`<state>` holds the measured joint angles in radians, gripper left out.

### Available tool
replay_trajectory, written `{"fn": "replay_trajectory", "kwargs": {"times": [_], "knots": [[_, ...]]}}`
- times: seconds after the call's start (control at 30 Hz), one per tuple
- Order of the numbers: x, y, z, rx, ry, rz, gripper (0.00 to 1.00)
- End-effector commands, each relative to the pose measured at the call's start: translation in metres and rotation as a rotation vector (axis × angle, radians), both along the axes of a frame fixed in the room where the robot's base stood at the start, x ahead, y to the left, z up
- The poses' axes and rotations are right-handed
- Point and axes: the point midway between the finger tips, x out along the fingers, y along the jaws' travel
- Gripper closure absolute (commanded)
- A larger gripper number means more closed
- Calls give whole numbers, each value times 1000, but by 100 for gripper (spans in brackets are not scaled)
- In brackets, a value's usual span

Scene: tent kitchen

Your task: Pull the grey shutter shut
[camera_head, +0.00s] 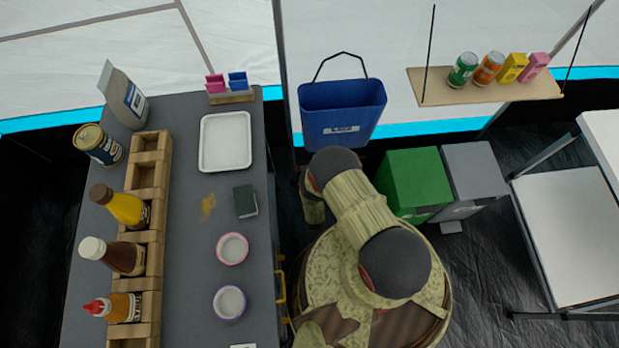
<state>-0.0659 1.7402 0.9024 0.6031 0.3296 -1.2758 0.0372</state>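I cannot make out a grey shutter for certain in the head view. A yellow handle (281,287) shows at the right side of the grey counter (185,200), low and close to my base. The counter's side face is mostly hidden at this steep angle. My arm, in a camouflage cover with dark joints, rises from my base and bends beside the counter's right edge. My gripper does not show; whether it is open or shut cannot be seen.
A blue bin (341,105) hangs behind my arm. Green (413,178) and grey (473,173) bins stand to the right, below a wooden hanging shelf (440,91). Bottles, bowls and a white tray (225,142) are on the counter. A white table (568,235) stands far right.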

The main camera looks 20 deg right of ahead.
Motion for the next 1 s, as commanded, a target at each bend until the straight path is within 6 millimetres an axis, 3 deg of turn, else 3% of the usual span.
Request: {"fn": "replay_trajectory", "kwargs": {"times": [0.2,0.53,1.0], "knots": [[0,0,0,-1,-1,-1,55],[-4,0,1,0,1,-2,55],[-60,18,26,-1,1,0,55]]}}
